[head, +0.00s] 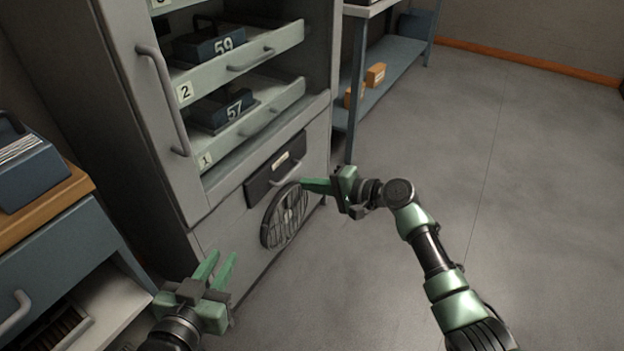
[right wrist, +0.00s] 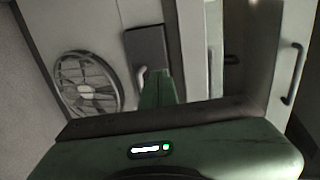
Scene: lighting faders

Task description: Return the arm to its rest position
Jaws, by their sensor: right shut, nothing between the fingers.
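My right gripper (head: 318,186) is shut and empty. Its green fingertips are close to the front of the grey cabinet (head: 222,236), beside the small dark drawer (head: 268,178) and above the round vent (head: 285,215). I cannot tell whether they touch it. In the right wrist view the shut green fingers (right wrist: 158,88) point at the dark drawer panel (right wrist: 147,48), with the vent (right wrist: 87,84) to their left. My left gripper (head: 222,262) is open and empty, low in front of the cabinet.
Shelf drawers numbered 1 (head: 250,130) and 2 (head: 245,60) hold blue units marked 57 and 59. A blue bench (head: 70,262) with a wooden top stands at the left. A shelf rack (head: 385,75) with orange boxes stands behind. The floor (head: 530,190) at the right is clear.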

